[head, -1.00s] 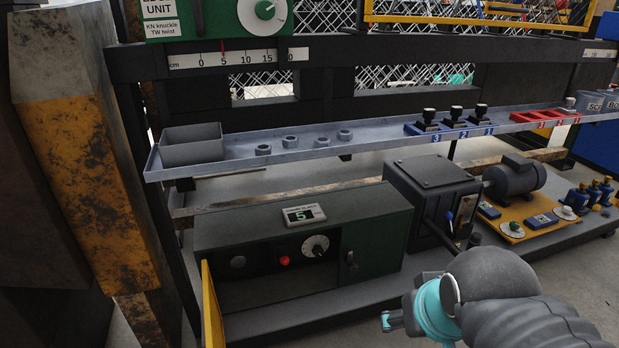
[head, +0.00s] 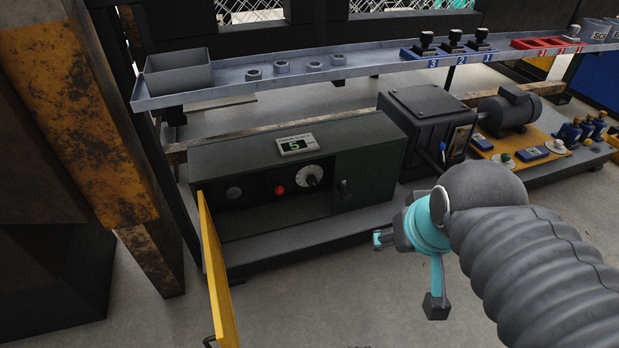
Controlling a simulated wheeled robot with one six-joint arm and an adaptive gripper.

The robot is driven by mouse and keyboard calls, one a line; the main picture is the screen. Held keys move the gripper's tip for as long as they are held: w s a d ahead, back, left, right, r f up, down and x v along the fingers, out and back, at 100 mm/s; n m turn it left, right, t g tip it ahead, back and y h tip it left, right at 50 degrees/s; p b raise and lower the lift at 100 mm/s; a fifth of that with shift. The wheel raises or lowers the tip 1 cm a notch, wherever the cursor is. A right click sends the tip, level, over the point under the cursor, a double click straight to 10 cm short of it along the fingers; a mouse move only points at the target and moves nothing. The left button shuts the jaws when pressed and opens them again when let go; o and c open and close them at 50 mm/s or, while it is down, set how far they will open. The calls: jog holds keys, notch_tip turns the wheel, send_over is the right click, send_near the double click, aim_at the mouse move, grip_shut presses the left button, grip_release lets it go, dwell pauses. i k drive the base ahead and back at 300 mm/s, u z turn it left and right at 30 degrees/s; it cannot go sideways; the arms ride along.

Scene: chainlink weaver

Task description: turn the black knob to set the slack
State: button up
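The black knob (head: 312,176) sits at the middle of a white round dial, inside the open front of a low green cabinet (head: 240,150). A small display (head: 296,144) on the cabinet top reads 5. My gripper (head: 409,272) is in front of the cabinet, to the right of the knob and lower in the picture. Its two teal fingers with dark tips stand wide apart, with nothing between them. It is clear of the knob.
A red button (head: 280,190) is just left of the dial. A yellow door (head: 215,270) stands open at the cabinet's left. A black box (head: 425,120) with a lever is at its right. A grey shelf (head: 220,90) runs above. The floor in front is clear.

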aim_at(311, 180)
jog(key=z, duration=1.5)
jog(key=k, duration=0.95)
jog(key=u, duration=1.6)
jog(key=i, duration=0.5)
jog(key=u, duration=0.05)
